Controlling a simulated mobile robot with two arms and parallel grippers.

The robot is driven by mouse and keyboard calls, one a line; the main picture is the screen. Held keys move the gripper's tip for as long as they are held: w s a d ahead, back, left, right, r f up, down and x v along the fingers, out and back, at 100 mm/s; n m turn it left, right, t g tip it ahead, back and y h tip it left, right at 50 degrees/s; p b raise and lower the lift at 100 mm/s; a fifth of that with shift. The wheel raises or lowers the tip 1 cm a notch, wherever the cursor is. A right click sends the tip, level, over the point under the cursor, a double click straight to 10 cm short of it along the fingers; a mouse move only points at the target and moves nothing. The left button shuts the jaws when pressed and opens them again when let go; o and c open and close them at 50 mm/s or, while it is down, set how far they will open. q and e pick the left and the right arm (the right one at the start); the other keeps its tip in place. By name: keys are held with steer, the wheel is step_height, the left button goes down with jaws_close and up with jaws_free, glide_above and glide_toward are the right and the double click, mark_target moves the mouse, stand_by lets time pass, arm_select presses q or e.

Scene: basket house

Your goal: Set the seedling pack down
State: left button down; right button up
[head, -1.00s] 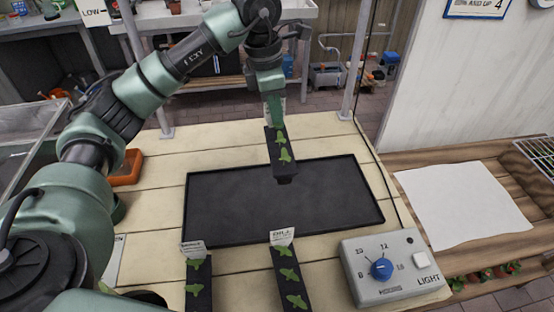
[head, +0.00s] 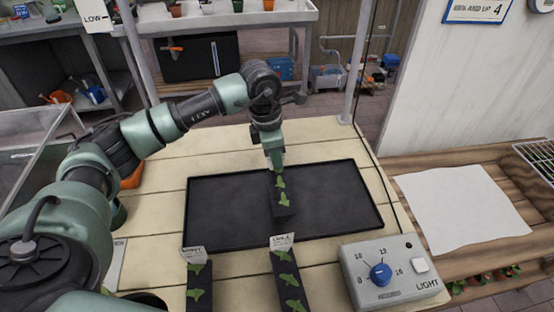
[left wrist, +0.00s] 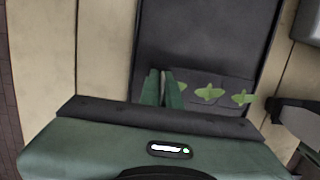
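The dark seedling pack (head: 282,208) with several green seedlings is over the middle of the black tray (head: 220,233). My left gripper (head: 275,165) is at the pack's far end, its fingers nearly together and closed on that end. In the left wrist view the fingers (left wrist: 162,88) point at the tray, and the pack (left wrist: 222,82) extends to the right from them. The pack looks level and very low, at or just above the tray floor; contact is not clear. My right gripper is not in view.
Two more packs, one labelled dill (head: 287,283) and one to its left (head: 199,290), lie at the tray's near edge. A light timer box (head: 390,270) is at the near right. The tray's left and right parts are bare.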

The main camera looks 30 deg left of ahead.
arm_select(q)
steer(key=shift+f, duration=0.2)
steer(key=c, duration=1.6)
jaws_free()
steer(key=shift+r, duration=0.1)
steer(key=shift+c, duration=0.2)
steer(key=shift+r, duration=0.3)
steer(key=r, duration=0.3)
steer(key=r+b, duration=0.1)
steer(key=r, duration=0.3)
steer(key=s+a+r, duration=0.1)
steer(key=r, duration=0.2)
steer(key=shift+a+r, duration=0.1)
steer(key=shift+r, duration=0.1)
steer(key=shift+s+r, duration=0.1)
steer(key=shift+r, duration=0.5)
